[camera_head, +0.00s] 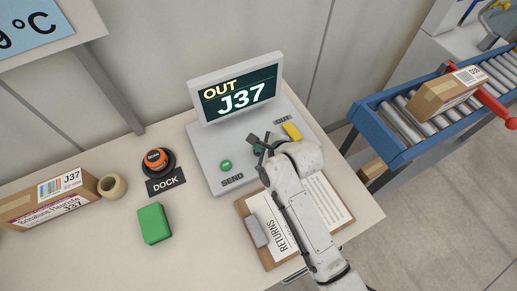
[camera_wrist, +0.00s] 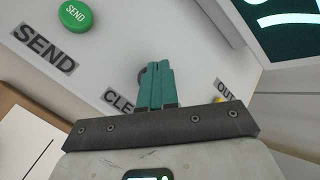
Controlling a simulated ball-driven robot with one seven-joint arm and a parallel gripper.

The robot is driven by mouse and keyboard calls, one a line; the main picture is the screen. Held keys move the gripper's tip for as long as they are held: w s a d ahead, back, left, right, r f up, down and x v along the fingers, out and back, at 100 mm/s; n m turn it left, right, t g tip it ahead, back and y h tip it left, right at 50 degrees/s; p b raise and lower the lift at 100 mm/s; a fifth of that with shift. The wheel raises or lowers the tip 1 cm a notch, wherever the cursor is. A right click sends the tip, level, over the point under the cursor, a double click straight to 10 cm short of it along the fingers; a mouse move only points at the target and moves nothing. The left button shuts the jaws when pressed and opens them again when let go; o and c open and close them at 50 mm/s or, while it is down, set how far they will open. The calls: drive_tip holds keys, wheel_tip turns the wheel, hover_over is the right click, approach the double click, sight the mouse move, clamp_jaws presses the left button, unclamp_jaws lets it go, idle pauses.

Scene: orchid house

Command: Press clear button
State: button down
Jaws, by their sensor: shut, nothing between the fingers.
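The grey console (camera_head: 211,163) stands on the table with a screen reading "OUT J37" (camera_head: 238,97). In the wrist view the label reading "CLE" (camera_wrist: 117,100) is partly covered by my gripper (camera_wrist: 158,72). A dark round edge, seemingly the clear button (camera_wrist: 141,76), shows just beside the teal fingertips; the rest is hidden behind them. The fingers are shut together with nothing between them. In the head view my gripper (camera_head: 257,151) is over the console between the green send button (camera_head: 225,165) and the yellow out button (camera_head: 292,131). I cannot tell whether the fingertips touch the clear button.
A clipboard (camera_head: 333,201) lies in front of the console under my arm. A green block (camera_head: 154,223), an orange-topped item (camera_head: 156,160) by the DOCK sign, a tape roll (camera_head: 112,187) and a box (camera_head: 22,208) lie left. A conveyor (camera_head: 390,137) with a carton stands right.

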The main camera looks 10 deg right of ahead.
drive_tip(key=shift+f, duration=0.45)
idle(0.7)
drive_tip(key=shift+r, duration=0.15)
drive_tip(key=shift+r+p, duration=0.7)
drive_tip(key=shift+p, duration=0.1)
drive_tip(key=shift+r, duration=0.1)
wheel_tip(320, 180, up, 3)
drive_tip(key=p, duration=0.3)
drive_tip(key=shift+r+p, duration=0.5)
drive_tip(key=shift+r, duration=0.45)
